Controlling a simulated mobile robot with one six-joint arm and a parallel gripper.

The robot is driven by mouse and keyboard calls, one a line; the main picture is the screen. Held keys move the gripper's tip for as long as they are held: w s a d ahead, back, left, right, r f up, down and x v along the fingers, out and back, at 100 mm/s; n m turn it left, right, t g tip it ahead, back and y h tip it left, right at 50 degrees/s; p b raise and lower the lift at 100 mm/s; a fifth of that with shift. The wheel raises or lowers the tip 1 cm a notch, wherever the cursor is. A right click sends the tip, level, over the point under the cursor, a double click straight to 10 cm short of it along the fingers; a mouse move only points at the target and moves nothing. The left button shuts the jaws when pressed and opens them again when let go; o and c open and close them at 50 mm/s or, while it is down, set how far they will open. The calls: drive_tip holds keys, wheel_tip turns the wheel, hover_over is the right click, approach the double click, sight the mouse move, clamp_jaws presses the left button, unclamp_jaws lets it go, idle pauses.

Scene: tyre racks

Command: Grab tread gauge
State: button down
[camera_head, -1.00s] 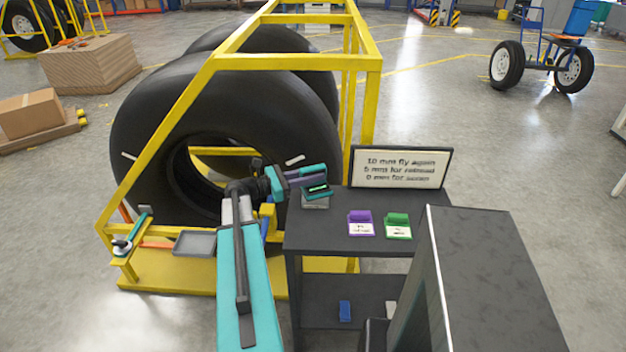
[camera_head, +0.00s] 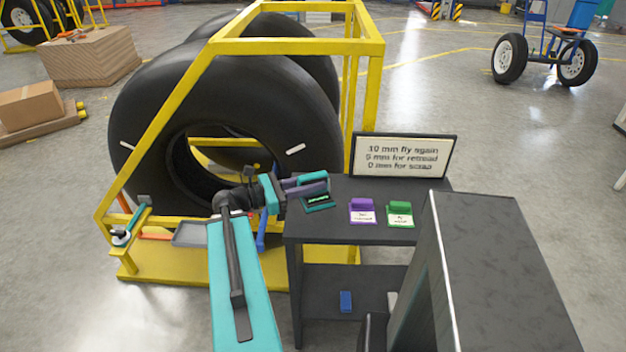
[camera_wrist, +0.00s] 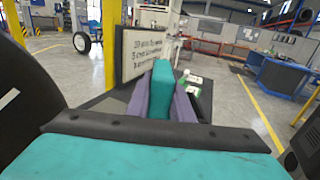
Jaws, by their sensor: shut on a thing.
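The dark shelf unit (camera_head: 345,230) carries a purple block (camera_head: 361,206), a green block (camera_head: 400,208) and a lettered sign (camera_head: 404,158). A blue block (camera_head: 345,301) is on the lower shelf. A yellow rack (camera_head: 375,105) with large tyres (camera_head: 150,130) stands left, close to my arm.

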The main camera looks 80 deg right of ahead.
sight(312, 196)
drive_tip(key=shift+a+r, duration=0.15)
drive_tip(key=shift+a, duration=0.25)
drive_tip(key=shift+r+p, duration=0.1)
drive_tip(key=shift+p, duration=0.7)
drive_tip(key=p, duration=0.4)
drive_tip(key=shift+a+r, duration=0.1)
drive_tip(key=shift+a, duration=0.3)
drive_tip(key=shift+s+a+p, duration=0.1)
drive_tip(key=shift+a+p, duration=0.25)
drive_tip(key=shift+p, duration=0.9)
drive_tip(key=shift+a+p, duration=0.1)
drive_tip(key=shift+p, duration=0.25)
drive_tip(key=shift+s+a+p, duration=0.1)
drive_tip(key=shift+a+p, duration=0.25)
drive_tip(key=shift+p, duration=0.35)
